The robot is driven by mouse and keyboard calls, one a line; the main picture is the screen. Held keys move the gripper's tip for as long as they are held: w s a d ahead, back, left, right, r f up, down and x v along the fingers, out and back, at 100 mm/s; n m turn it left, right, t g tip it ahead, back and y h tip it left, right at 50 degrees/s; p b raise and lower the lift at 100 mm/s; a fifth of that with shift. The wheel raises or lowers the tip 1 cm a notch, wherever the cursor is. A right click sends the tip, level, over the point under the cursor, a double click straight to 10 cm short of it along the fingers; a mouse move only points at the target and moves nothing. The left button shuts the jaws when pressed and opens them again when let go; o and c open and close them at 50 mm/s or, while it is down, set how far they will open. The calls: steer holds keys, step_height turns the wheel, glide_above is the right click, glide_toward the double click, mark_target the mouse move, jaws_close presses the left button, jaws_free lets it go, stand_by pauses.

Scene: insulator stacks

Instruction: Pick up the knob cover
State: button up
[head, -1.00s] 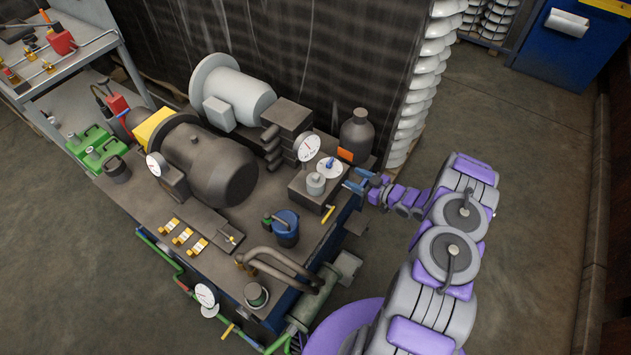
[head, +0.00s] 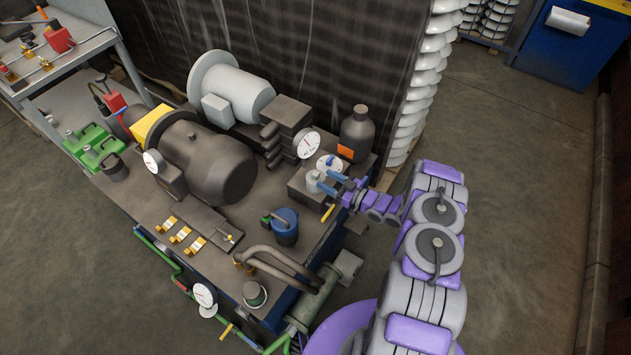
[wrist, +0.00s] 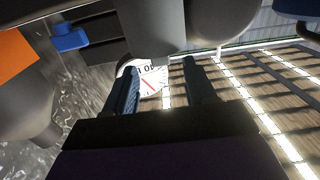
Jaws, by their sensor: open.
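The knob cover looks to be the small light-grey cylinder with a narrower top (head: 314,182), upright on a dark block near the right end of the machine bench. My gripper (head: 329,182) is open, with its blue fingers just to the right of the cover, pointing at it. In the wrist view the two fingers (wrist: 163,82) are apart with nothing held between them. A grey cylindrical shape (wrist: 155,25) at the top middle of that view may be the cover. I cannot tell whether the fingers touch it.
A white dial (head: 329,166) stands right behind the cover, and a larger gauge (head: 307,145) behind that. A dark bottle with an orange label (head: 357,135) is at the back right. A yellow lever (head: 327,213) and a blue pot (head: 285,226) are in front.

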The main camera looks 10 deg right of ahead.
mark_target(312, 171)
steer(key=shift+b+x, duration=0.85)
steer(key=shift+x, duration=2.95)
steer(key=shift+c, duration=0.4)
steer(key=shift+d, duration=0.1)
jaws_close()
